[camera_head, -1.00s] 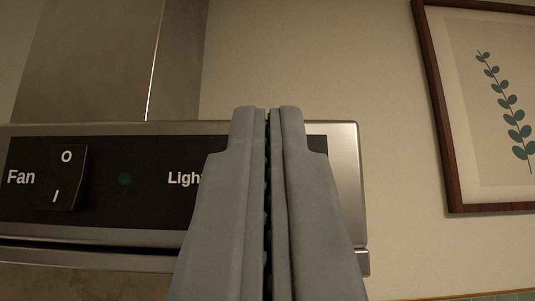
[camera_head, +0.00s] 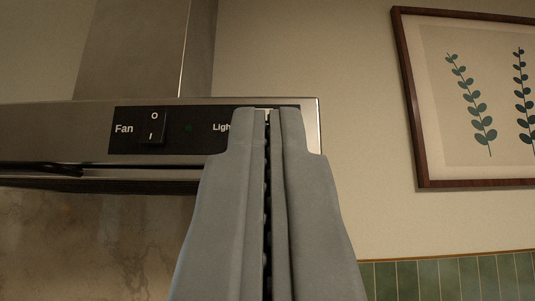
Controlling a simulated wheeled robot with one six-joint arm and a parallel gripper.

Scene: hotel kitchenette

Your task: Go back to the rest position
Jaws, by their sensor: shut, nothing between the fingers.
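My gripper (camera_head: 267,112) is shut and empty, pointing ahead in the middle of the view. Behind its fingertips is a steel range hood (camera_head: 60,117) with a black control panel (camera_head: 205,142). My gripper appears apart from the panel.
The hood's steel chimney (camera_head: 145,50) rises at the upper left. A framed plant print (camera_head: 404,100) hangs on the beige wall to the right. Green tiles (camera_head: 440,280) line the wall at the lower right. A brown marbled backsplash (camera_head: 90,245) shows under the hood.

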